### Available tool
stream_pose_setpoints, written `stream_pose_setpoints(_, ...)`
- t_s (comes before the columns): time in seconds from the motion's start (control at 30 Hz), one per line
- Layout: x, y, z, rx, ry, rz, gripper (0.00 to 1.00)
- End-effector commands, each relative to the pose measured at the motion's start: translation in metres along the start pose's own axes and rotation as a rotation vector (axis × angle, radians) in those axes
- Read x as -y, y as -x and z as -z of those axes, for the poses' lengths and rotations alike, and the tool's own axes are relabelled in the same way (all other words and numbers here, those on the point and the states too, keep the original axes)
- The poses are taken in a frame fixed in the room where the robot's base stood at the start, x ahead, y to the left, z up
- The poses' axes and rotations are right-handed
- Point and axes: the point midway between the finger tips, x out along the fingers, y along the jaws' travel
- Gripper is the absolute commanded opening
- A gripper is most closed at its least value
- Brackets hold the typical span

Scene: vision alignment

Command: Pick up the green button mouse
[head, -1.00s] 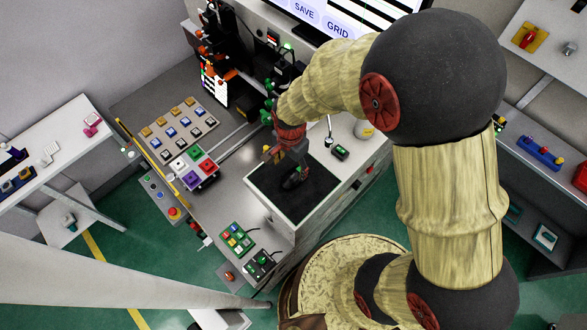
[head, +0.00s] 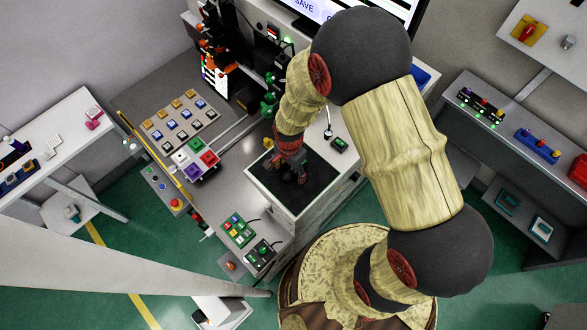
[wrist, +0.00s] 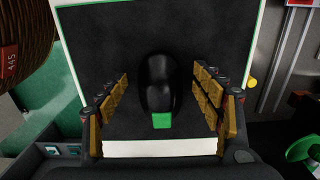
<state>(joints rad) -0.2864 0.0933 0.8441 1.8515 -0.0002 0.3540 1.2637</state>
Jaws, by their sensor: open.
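The mouse (wrist: 158,82) is black with a green button (wrist: 162,120) at its near end. In the wrist view it lies on a dark mat (wrist: 100,45) with a pale border. My gripper (wrist: 162,88) is open, with one finger pad row on each side of the mouse and a visible gap on both sides. In the head view my gripper (head: 301,178) points down over the dark mat (head: 268,180), and the mouse is hidden or too small to tell there.
A tray of coloured buttons (head: 195,160) and a small button box (head: 238,231) stand left of the mat. A small dark device (head: 339,144) lies to its upper right. A screen (head: 330,10) stands behind. The mat around the mouse is clear.

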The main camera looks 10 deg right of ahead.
Motion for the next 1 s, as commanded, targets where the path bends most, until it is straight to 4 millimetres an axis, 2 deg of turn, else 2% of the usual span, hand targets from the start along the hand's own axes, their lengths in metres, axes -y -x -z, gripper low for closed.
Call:
stream_pose_setpoints(0.17, 0.0005, 0.0005, 0.0001, 0.0, 0.0, 0.001, 0.65)
stream_pose_setpoints(1.0, 0.0006, 0.0009, 0.0001, 0.0, 0.0, 0.001, 0.18)
